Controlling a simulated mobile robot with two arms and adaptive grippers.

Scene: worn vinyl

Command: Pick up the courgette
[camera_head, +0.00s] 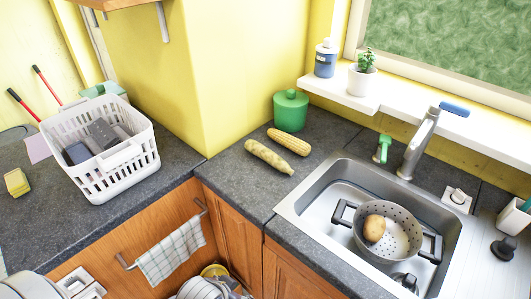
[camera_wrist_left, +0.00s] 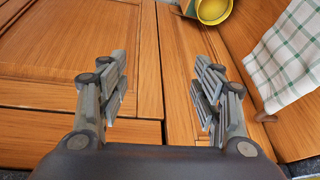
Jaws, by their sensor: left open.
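The courgette (camera_head: 268,156), pale yellow-green and speckled, lies on the dark worktop left of the sink in the head view. A yellow corn cob (camera_head: 289,141) lies just behind it, close beside it. My left gripper (camera_wrist_left: 161,80) is open in the wrist view, with nothing between its fingers. It faces the wooden cabinet fronts, away from the courgette, which is not in that view. My right gripper is not in view.
A green lidded jar (camera_head: 291,110) stands behind the corn. Right is the sink (camera_head: 341,169) with a colander (camera_head: 401,238) holding a potato (camera_head: 375,228). A white basket (camera_head: 136,159) stands left. A checked towel (camera_head: 171,254) hangs below the worktop; it also shows in the wrist view (camera_wrist_left: 288,55).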

